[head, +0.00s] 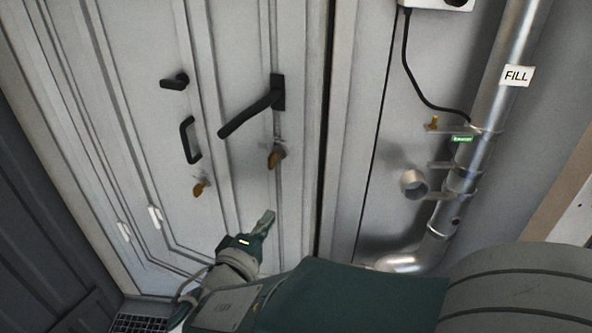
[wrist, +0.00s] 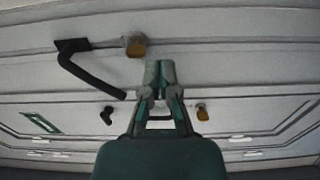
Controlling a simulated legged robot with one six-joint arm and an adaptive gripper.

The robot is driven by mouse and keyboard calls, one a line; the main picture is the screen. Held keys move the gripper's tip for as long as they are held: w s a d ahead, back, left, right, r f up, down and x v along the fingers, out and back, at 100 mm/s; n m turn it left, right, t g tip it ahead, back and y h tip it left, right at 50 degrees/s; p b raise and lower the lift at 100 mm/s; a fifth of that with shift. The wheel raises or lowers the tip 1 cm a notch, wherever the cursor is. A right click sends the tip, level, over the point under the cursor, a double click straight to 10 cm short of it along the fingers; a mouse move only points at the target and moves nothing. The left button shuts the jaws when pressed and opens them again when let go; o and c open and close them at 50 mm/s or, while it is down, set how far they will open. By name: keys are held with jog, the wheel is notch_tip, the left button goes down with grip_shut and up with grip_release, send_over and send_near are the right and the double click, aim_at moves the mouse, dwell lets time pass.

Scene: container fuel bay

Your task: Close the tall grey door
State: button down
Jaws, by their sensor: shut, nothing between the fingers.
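The tall grey door (head: 230,50) fills the left and middle of the head view, and its panels cross the wrist view (wrist: 240,60). A black lever handle (head: 250,112) slants down to the left on it; it also shows in the wrist view (wrist: 85,70). A dark upright gap runs along the door's right side; I cannot tell whether the door is fully shut. My gripper (head: 265,222) is shut and empty, below the lever handle and in front of the door's lower part. In the wrist view its fingertips (wrist: 159,72) point at the door; contact cannot be told.
A black pull handle (head: 190,140), a small black knob (head: 174,82) and two brass-coloured fittings (head: 277,157) (head: 200,188) stick out from the door side. A metal pipe (head: 490,105) marked FILL, with a stub (head: 413,183), stands at right. A dark wall (head: 45,220) bounds the left.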

aim_at(300, 171)
jog(key=x, duration=1.4)
jog(key=shift+s, duration=0.1)
